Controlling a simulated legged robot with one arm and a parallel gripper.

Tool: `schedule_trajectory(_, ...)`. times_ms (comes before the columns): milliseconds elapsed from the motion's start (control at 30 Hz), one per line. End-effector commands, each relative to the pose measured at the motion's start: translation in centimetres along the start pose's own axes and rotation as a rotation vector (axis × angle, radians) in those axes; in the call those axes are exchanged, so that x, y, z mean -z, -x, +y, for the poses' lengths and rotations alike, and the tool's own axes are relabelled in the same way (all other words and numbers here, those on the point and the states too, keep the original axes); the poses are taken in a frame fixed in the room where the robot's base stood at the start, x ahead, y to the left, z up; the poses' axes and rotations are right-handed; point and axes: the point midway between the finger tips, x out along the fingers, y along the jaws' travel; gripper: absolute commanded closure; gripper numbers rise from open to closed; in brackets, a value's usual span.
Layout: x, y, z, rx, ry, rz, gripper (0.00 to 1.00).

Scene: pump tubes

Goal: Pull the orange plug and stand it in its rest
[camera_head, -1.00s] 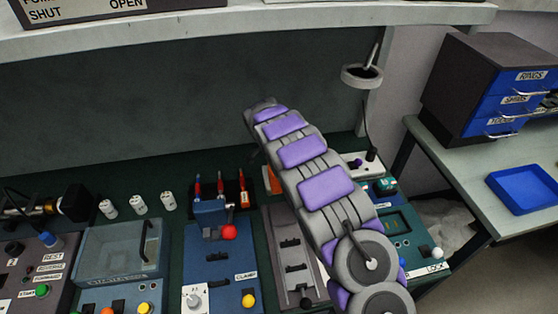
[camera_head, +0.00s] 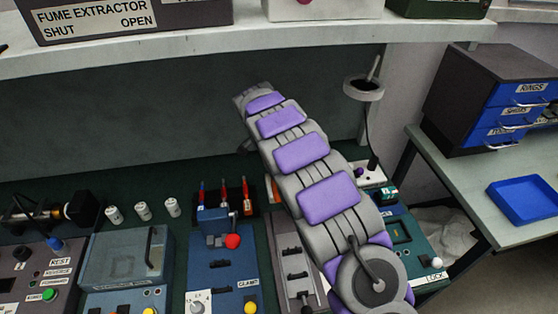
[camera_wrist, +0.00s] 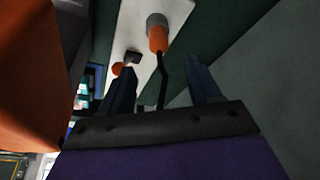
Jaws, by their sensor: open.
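An orange plug (camera_wrist: 157,40) with a grey end and a black cable shows in the wrist view, over a white panel (camera_wrist: 178,15). My gripper (camera_wrist: 161,66) is open, with one dark finger to each side of the cable. The plug appears beyond the fingertips, and nothing is held between them. A smaller orange piece (camera_wrist: 118,68) with a black part beside it sits on the panel, left of the plug. I cannot tell which thing is the rest. In the head view my arm hides the gripper and most of this area.
A large orange surface (camera_wrist: 25,80) fills the wrist view's left edge, close by. In the head view, a blue clamp unit (camera_head: 222,270), a clear-lidded box (camera_head: 122,255) and white cylinders (camera_head: 143,211) stand left of my arm. A shelf (camera_head: 300,38) runs above; a round lamp (camera_head: 363,88) stands right.

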Motion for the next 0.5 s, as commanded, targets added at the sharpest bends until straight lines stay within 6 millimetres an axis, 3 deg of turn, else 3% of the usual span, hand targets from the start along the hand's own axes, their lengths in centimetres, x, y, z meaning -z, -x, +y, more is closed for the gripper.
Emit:
schedule_trajectory(33, 0.1, 1.5, -0.1, 0.002, 0.001, 0.001, 0.37)
schedule_trajectory(200, 0.1, 5.1, -0.2, 0.005, 0.0, 0.004, 0.37)
schedule_trajectory(333, 0.1, 6.6, -0.1, 0.0, 0.001, 0.001, 0.37)
schedule_trajectory(500, 0.0, 7.0, -0.1, -0.001, 0.001, 0.0, 0.37)
